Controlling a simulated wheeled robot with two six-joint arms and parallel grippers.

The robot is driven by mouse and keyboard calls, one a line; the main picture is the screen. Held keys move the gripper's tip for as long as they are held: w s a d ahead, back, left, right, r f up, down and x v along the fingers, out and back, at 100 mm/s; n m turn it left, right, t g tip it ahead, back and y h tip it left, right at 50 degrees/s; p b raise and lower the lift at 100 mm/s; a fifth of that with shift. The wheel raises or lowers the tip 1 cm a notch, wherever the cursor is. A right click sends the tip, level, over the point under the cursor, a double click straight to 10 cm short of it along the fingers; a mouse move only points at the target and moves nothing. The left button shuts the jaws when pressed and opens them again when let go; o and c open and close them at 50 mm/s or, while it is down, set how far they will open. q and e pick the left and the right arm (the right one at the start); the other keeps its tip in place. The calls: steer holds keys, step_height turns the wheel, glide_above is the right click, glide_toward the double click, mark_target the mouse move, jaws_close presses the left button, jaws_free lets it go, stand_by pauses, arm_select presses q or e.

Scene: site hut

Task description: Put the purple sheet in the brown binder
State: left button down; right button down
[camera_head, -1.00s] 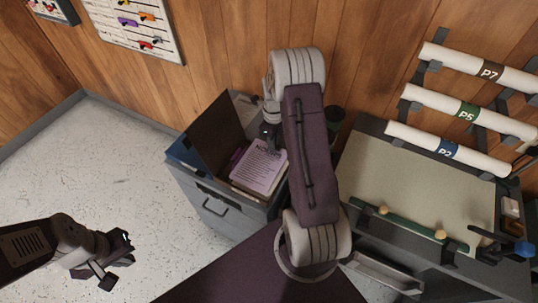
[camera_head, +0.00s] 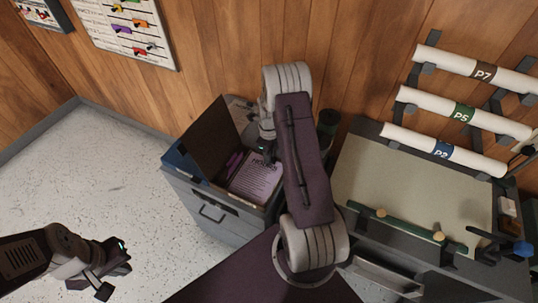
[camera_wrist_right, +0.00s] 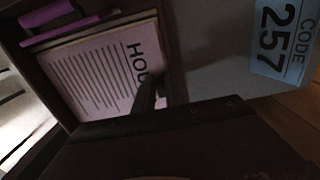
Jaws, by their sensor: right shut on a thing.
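The brown binder (camera_head: 212,138) lies open on a grey cabinet, its cover tilted up on the left. The purple sheet (camera_head: 254,182), printed with a heading and lines, lies over the open binder's right part. It also shows in the right wrist view (camera_wrist_right: 98,72), within the brown edges. My right gripper (camera_head: 268,155) is shut on the sheet's heading end; in the right wrist view its dark fingers (camera_wrist_right: 149,98) cover part of the heading. Whether the sheet rests fully on the binder is unclear. My left gripper (camera_head: 117,270) is open and empty over the floor.
Purple pens (camera_head: 234,163) lie left of the sheet. A dark green cup (camera_head: 328,122) stands behind my right arm. A drawing table (camera_head: 400,190) with a green bar is on the right, below rolled plans (camera_head: 455,112). A blue code plate (camera_wrist_right: 283,38) shows in the wrist view.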

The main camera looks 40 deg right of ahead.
steer(key=shift+s+f, duration=0.15)
steer(key=c, duration=1.4)
jaws_free()
steer(key=shift+a, duration=0.15)
step_height(320, 180, up, 13)
steer(key=s+a+n, duration=0.7)
steer(key=a+n, duration=0.2)
steer(key=n, duration=0.6)
steer(key=s+a+r+n+t, duration=0.1)
steer(key=s+a+n, duration=0.6)
steer(key=n, duration=0.8)
steer(key=shift+a+r, duration=0.2)
steer(key=shift+a, duration=0.75)
